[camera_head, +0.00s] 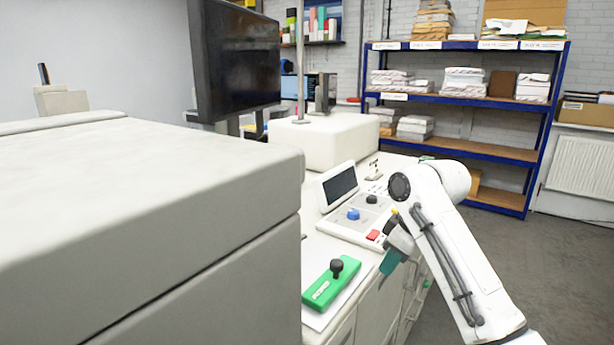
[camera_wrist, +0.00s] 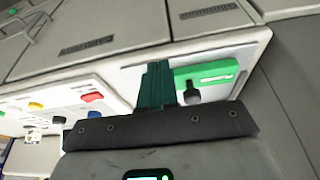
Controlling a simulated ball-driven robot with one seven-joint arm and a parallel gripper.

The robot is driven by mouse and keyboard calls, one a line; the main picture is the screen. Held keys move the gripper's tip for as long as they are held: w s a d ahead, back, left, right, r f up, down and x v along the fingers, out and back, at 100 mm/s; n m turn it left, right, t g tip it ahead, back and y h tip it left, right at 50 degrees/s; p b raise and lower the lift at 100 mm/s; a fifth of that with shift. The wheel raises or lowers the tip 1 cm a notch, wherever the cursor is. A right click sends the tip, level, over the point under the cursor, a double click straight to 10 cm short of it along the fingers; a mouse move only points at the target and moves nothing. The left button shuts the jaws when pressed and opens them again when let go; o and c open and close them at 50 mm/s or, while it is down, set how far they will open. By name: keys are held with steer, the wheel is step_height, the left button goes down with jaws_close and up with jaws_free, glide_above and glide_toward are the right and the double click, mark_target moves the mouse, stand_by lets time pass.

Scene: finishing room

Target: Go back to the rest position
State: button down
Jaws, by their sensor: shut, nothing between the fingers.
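My gripper (camera_wrist: 155,85) shows in the wrist view with its green fingers together and nothing between them. In the head view my gripper (camera_head: 388,262) hangs at the end of my white arm, beside the edge of the machine's counter. The green block with a black knob (camera_head: 331,284) lies on a white plate on the counter, left of and nearer than my gripper. In the wrist view this green block (camera_wrist: 208,74) appears just right of the fingers; I cannot tell the exact gap.
A control panel (camera_head: 352,222) with a screen, blue and black knobs and a red button stands behind the gripper. A large grey machine housing (camera_head: 150,190) fills the left. A monitor (camera_head: 238,60) hangs above. Blue shelving (camera_head: 465,95) stands at the back; floor at right is clear.

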steer(key=s+f+m, duration=0.5)
steer(key=s+f, duration=1.4)
steer(key=f, duration=0.4)
steer(key=s+d+f+m+h, duration=0.1)
steer(key=s+d+f+m, duration=0.2)
steer(key=s, duration=1.1)
steer(key=s+d+f+m+g+h, duration=0.1)
steer(key=s+d, duration=0.6)
steer(key=s, duration=0.7)
steer(key=shift+s+f+m+h, duration=0.2)
steer(key=shift+f+m+h, duration=0.3)
steer(key=shift+f+m, duration=0.45)
steer(key=c, duration=1.8)
jaws_free()
steer(key=shift+c, duration=0.2)
